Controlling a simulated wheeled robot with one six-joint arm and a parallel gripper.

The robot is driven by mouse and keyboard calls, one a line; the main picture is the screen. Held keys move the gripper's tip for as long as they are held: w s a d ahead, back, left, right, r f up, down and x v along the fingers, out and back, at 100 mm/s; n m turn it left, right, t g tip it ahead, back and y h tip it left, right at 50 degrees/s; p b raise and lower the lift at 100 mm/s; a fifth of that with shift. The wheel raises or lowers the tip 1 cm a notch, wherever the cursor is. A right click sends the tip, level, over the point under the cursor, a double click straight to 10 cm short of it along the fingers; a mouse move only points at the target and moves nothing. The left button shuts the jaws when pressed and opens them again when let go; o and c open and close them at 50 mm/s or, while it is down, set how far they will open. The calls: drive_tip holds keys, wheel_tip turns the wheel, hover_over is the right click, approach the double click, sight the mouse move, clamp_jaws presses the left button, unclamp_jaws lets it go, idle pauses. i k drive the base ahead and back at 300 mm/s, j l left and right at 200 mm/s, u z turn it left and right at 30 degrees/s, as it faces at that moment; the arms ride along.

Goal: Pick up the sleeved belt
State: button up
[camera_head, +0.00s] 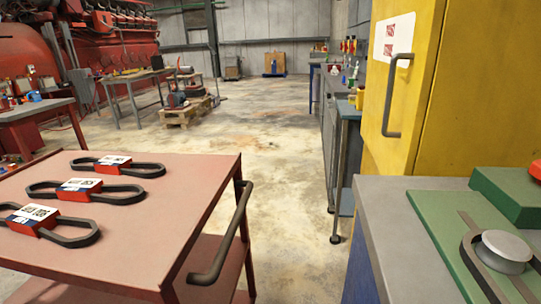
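Three dark looped belts lie flat in a row on the top of a red cart at the left. The far belt (148,170), the middle belt (122,190) and the near belt (76,239) each have a red and white printed sleeve around one part of the loop. The print is too small to read surely. The near belt lies close to the left picture edge. My gripper is not in view, and nothing held shows.
The red cart (150,232) has a dark handle (222,240) on its right. A grey workbench (392,215) at the right bears a green plate (447,222) with a metal pulley (504,250) and a dark belt. A yellow cabinet (455,110) stands behind. Floor (270,165) between is clear.

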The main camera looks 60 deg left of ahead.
sight(36, 221)
drive_tip(key=u, duration=1.15)
drive_tip(key=j+u, duration=0.1)
drive_tip(key=u, duration=0.3)
drive_tip(key=j+u, duration=0.1)
drive_tip(key=u, duration=0.3)
drive_tip(key=j+u, duration=0.1)
drive_tip(key=u, duration=0.25)
drive_tip(key=i+j, duration=0.1)
drive_tip(key=j, duration=0.2)
drive_tip(key=i+j, duration=0.1)
drive_tip(key=j, duration=0.15)
drive_tip(key=i+j, duration=0.1)
drive_tip(key=j, duration=0.2)
